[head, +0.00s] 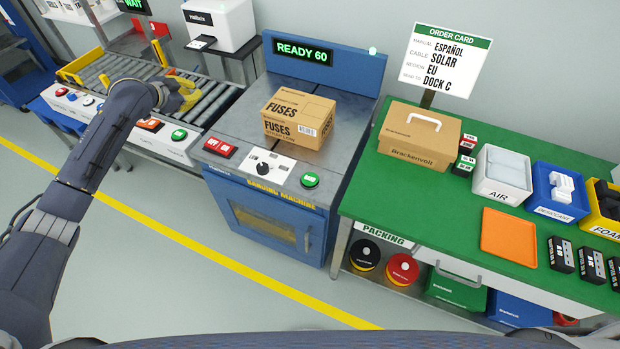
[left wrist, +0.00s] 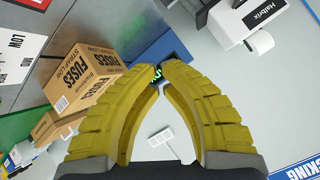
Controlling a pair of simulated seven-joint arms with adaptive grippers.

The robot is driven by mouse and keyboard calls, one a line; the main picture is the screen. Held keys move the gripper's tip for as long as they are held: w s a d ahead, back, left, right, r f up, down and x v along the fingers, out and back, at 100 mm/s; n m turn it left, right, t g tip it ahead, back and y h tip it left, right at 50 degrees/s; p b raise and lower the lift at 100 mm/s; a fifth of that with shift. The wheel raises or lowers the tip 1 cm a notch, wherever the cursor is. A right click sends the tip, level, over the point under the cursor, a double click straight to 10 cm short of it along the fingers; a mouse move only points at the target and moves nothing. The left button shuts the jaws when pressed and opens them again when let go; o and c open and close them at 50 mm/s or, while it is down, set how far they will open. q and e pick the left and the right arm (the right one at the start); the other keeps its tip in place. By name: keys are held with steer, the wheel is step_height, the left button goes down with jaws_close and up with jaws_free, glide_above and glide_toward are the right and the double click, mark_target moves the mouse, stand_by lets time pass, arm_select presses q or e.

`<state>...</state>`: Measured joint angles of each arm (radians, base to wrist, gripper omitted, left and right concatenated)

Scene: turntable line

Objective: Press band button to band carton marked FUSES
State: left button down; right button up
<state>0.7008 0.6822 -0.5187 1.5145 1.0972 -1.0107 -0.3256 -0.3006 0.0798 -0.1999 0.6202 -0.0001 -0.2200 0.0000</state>
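The brown carton marked FUSES (head: 299,117) sits on top of the banding machine (head: 345,123), whose display (head: 302,51) reads READY 60. It also shows at the left of the left wrist view (left wrist: 72,75). On the machine's front panel are a green button (head: 310,180), a black dial (head: 263,169) and a red switch box (head: 220,147); their small labels are unreadable. My left gripper (head: 188,96), with yellow fingers, is over the roller conveyor, left of the carton and apart from it. In the left wrist view (left wrist: 161,70) its fingertips meet with nothing between them. My right gripper is not in view.
The conveyor (head: 217,101) has its own control strip with a green button (head: 179,134). A white printer (head: 219,22) stands behind. At right, a green packing table (head: 405,200) holds a Brackenvoll box (head: 419,137), bins and an orange tray (head: 508,238). An order card (head: 446,60) stands behind it.

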arm_select(q)
steer(key=s+d+f+m+g+h, duration=0.1)
steer(key=s+d+f+m+g, duration=0.15)
steer(key=d, duration=0.75)
steer(key=s+d+f+m+g+h, duration=0.1)
steer(key=s+d+f, duration=0.15)
steer(key=d, duration=0.85)
steer(key=m+g, duration=0.3)
steer(key=m, duration=0.1)
glide_above(314, 176)
step_height(314, 176, down, 3)
steer(key=shift+d+f+t, duration=0.1)
steer(key=shift+f+t, duration=0.1)
steer(key=shift+t, duration=0.05)
steer(key=shift+f, duration=4.4)
steer(key=shift+f, duration=0.95)
steer(key=shift+r, duration=0.95)
